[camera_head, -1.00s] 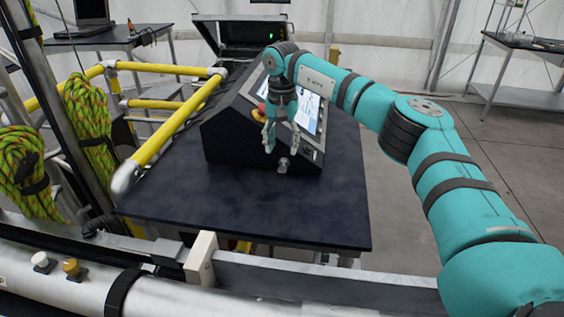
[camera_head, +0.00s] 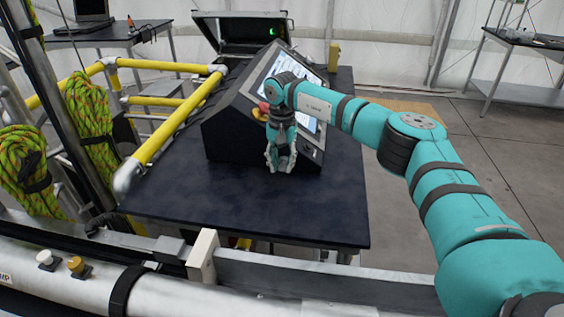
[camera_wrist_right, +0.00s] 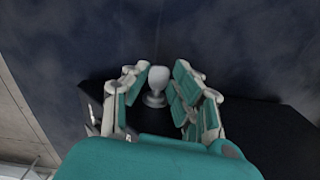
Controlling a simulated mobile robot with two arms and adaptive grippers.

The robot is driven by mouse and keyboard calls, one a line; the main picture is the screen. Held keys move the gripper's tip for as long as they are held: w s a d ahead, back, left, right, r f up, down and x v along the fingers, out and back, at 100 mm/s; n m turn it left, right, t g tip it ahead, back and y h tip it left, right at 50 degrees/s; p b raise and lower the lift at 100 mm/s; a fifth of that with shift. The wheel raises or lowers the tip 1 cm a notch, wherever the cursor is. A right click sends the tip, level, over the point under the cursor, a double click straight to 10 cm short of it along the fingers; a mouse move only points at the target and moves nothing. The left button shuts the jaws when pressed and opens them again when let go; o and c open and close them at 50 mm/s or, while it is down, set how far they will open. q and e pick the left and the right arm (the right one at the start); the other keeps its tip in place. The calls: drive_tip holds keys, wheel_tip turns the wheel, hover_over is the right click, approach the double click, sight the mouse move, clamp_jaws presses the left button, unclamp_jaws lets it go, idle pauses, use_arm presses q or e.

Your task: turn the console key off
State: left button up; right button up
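The black console (camera_head: 225,132) with a tilted screen (camera_head: 312,124) stands on the dark table. Its key, a small grey metal knob (camera_wrist_right: 157,83) on a round base, shows in the right wrist view; in the head view the right gripper covers it. My right gripper (camera_head: 281,168) is at the lower front of the console, and in the wrist view its fingers (camera_wrist_right: 158,88) are apart, one on each side of the key. A gap shows between the key and each finger. My left gripper is not in view.
A red emergency button (camera_head: 262,108) on a yellow base is close to the right gripper. Yellow rails (camera_head: 178,130) run along the left of the table (camera_head: 240,205), whose front part is clear. An open black case (camera_head: 245,40) stands behind the console.

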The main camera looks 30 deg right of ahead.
clamp_jaws()
drive_tip(key=shift+a+g+h, duration=0.15)
drive_tip(key=shift+g+h, duration=0.15)
drive_tip(key=shift+h, duration=0.1)
drive_tip(key=shift+w+a+f+g+h, duration=0.1)
drive_tip(key=shift+w+g+h, duration=0.05)
drive_tip(key=shift+g+h, duration=0.3)
drive_tip(key=shift+h, duration=0.25)
drive_tip(key=o, duration=0.6)
unclamp_jaws()
drive_tip(key=shift+o, duration=0.2)
drive_tip(key=v, duration=0.7)
drive_tip(key=shift+r, duration=0.35)
drive_tip(key=shift+w, duration=0.1)
